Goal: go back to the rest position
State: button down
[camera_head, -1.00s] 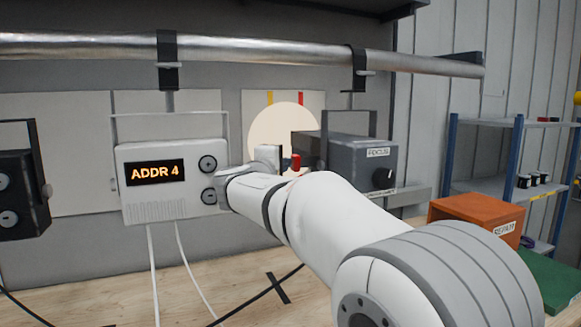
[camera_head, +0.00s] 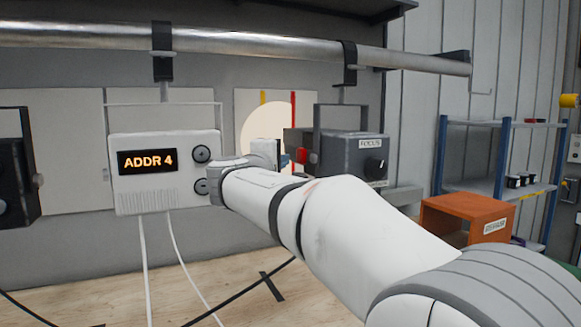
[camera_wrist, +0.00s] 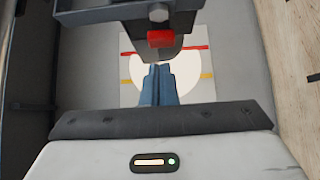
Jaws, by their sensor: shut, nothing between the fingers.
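My gripper (camera_wrist: 157,72) is shut and empty in the wrist view, its two blue-grey fingers together in front of the pale lit disc on the wall panel. In the head view my gripper (camera_head: 284,161) is small and partly hidden by my own wrist, just left of the grey FOCUS box (camera_head: 352,160). A red part (camera_head: 302,156) sits at that box's left end. It also shows in the wrist view (camera_wrist: 160,38), above the fingertips and apart from them in the picture.
A white box reading ADDR 4 (camera_head: 165,190) hangs left of my wrist, with white cables below. A metal pipe (camera_head: 250,45) runs above. A black box (camera_head: 15,170) hangs far left. An orange REPAIR box (camera_head: 460,215) and a blue shelf (camera_head: 475,187) stand right. The wooden bench (camera_head: 215,295) has open room.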

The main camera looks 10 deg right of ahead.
jog(key=s+d+f+m+g+y+p, duration=0.2)
jog(key=s+d+f+m+g, duration=0.15)
jog(key=s+f, duration=0.5)
jog(key=s+d+f+m+g+y+p, duration=0.1)
jog(key=s+d+f+m+g, duration=0.1)
jog(key=s+d+f+g, duration=0.5)
jog(key=s+a+f+m+g+y+p, duration=0.1)
jog(key=s+a+f+m+y, duration=0.1)
jog(key=s+f, duration=0.5)
jog(key=s+a+f+m+g+y+p, duration=0.1)
jog(key=s+a+f+m+y+p, duration=0.1)
jog(key=s+f, duration=0.6)
jog(key=s+a+m+y, duration=0.1)
jog(key=s+m+y, duration=0.1)
jog(key=s, duration=0.1)
jog(key=shift+s+a+f, duration=0.15)
jog(key=shift+s+a, duration=0.1)
jog(key=shift+s, duration=0.05)
